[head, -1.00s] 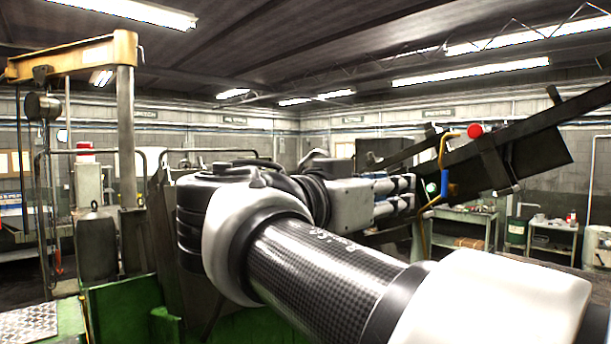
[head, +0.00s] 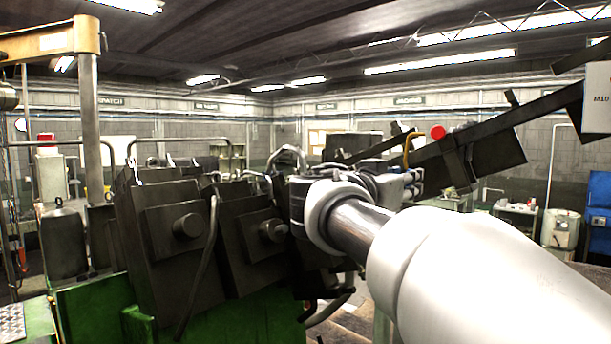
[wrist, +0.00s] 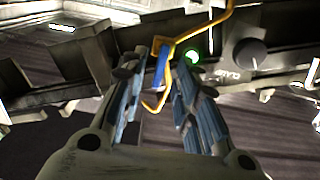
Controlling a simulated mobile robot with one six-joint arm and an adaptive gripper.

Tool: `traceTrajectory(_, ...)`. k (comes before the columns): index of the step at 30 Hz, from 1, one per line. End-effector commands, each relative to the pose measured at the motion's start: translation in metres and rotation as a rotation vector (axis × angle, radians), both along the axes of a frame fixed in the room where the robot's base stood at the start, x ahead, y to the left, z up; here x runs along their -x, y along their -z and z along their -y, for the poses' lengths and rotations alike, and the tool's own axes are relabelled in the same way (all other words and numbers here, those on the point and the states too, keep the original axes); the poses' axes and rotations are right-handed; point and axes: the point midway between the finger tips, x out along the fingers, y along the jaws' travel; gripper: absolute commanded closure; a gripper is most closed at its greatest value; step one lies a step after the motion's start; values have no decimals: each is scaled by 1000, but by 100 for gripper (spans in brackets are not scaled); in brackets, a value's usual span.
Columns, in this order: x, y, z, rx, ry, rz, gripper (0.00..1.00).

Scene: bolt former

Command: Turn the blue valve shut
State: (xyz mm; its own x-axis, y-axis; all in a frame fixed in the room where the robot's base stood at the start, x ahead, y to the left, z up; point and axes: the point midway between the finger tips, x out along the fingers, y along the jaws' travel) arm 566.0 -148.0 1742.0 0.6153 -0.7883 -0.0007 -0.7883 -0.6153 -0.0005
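The blue valve (wrist: 160,64) is a narrow blue lever on a bent yellow pipe (wrist: 178,42) in the wrist view. In the head view the yellow pipe (head: 408,150) shows just above my gripper (head: 412,182), and the blue lever is hidden there. In the wrist view my gripper (wrist: 155,75) has its two fingers apart, with the lever showing in the gap between them. I see no finger clearly touching it, and the depth between them is hard to tell. Nothing is held.
A green light (wrist: 192,56) and a dark knob (wrist: 249,53) are right of the valve. A red button (head: 437,132) tops the dark sloping beam (head: 490,148). Dark machine blocks (head: 170,235) stand left of my arm over a green base (head: 90,310).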

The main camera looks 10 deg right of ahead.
Motion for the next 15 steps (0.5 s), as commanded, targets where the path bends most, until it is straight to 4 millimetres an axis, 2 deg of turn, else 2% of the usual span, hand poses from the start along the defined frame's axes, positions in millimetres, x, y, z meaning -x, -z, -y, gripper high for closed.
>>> traceTrajectory(10,-2,0,3,0,0,0,72)
traceTrajectory(15,-2,0,3,1,0,-1,84)
